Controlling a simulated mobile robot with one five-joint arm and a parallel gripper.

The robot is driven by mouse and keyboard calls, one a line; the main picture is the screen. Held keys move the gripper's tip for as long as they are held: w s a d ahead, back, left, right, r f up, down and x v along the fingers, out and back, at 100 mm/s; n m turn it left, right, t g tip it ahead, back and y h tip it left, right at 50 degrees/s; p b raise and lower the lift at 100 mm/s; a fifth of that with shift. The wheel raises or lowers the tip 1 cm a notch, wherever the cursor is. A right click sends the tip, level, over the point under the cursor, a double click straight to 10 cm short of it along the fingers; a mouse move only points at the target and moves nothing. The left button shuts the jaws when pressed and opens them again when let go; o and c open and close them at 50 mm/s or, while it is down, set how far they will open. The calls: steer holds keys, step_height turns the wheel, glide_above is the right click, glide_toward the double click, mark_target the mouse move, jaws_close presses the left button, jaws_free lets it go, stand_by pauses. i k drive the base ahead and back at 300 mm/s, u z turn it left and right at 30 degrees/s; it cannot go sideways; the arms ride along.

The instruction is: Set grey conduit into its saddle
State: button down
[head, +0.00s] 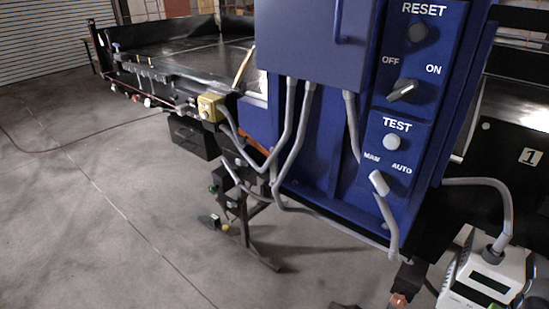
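Several grey conduits show in the head view. Some hang from the underside of the blue control cabinet (312,45) and curve down to the left, such as the grey conduit (293,140). A further grey conduit (500,188) arches at the right and ends in the top of a white box (490,272). I cannot tell which conduit is the task's one. No saddle can be made out clearly. My gripper is not in view.
The blue switch panel (408,140) carries RESET, OFF/ON, TEST and MAN/AUTO controls. A yellow box (209,107) sits on the conveyor (190,60) side. Dark stand legs (245,235) stand below. The concrete floor (90,230) at left is clear except for a thin cable.

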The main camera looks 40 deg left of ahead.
mark_target(238, 181)
steer(key=u, duration=0.4)
steer(key=k, duration=1.3)
steer(key=u, duration=0.9)
steer(key=i, duration=0.65)
steer(key=u, duration=0.5)
steer(key=i, duration=1.75)
steer(key=z, duration=0.5)
steer(key=k, duration=0.1)
steer(key=u, duration=2.9)
steer(key=i, duration=0.4)
steer(key=u, duration=0.45)
